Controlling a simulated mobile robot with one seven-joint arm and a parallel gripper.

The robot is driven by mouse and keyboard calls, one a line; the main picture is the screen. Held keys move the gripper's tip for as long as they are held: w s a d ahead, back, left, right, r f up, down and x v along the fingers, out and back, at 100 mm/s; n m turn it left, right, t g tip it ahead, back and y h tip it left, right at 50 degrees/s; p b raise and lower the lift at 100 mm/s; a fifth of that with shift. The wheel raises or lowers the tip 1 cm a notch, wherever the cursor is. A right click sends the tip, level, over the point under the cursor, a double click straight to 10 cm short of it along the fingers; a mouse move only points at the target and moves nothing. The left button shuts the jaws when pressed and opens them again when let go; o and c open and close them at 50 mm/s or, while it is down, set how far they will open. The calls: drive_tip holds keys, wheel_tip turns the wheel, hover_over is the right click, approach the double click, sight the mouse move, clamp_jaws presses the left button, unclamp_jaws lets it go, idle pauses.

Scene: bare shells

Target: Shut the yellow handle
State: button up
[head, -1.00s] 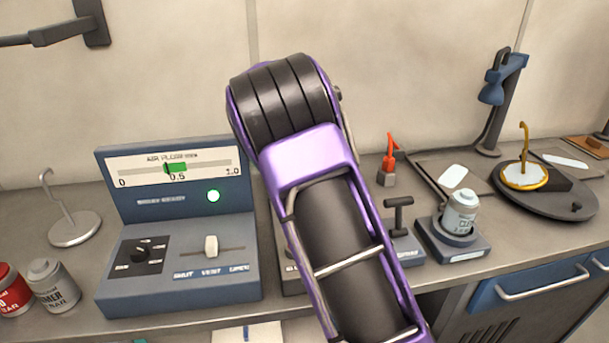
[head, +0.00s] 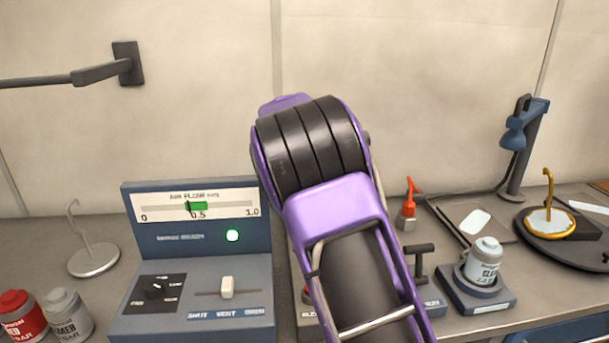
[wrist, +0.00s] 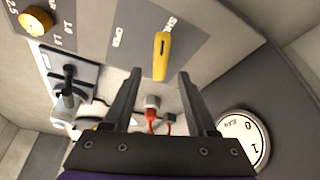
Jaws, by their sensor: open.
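In the head view my purple and black arm fills the middle and hides the gripper and the handle.
A blue-grey console (head: 197,225) with a lit green lamp stands left of my arm. A round gauge (wrist: 243,138) shows in the wrist view.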

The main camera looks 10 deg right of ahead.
drive_tip(key=p+v, duration=0.1)
drive_tip(key=v, duration=1.2)
drive_tip(key=shift+w+f, duration=0.1)
